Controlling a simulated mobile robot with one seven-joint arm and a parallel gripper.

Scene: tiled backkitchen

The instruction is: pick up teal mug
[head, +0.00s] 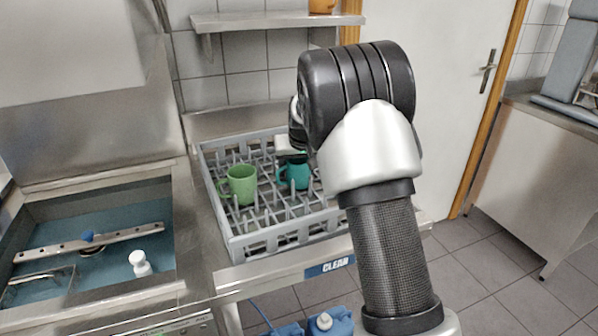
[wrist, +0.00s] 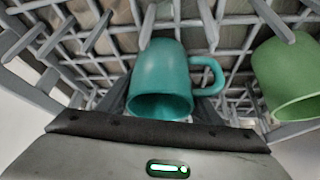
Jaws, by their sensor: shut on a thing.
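The teal mug (head: 295,174) stands in the grey dish rack, to the right of a green mug. In the wrist view the teal mug (wrist: 160,82) is in the middle, close to the camera, with its handle to the right. My gripper (head: 291,157) is at the teal mug, partly hidden behind my arm in the head view. In the wrist view my gripper (wrist: 164,112) has its dark fingers on both sides of the mug, shut on it. The fingertips are mostly hidden by the mug.
The green mug (head: 239,185) stands close by in the same rack (head: 238,243), among upright prongs. It shows at the right edge of the wrist view (wrist: 288,78). A wall shelf (head: 275,20) is above, with an orange item (head: 322,5).

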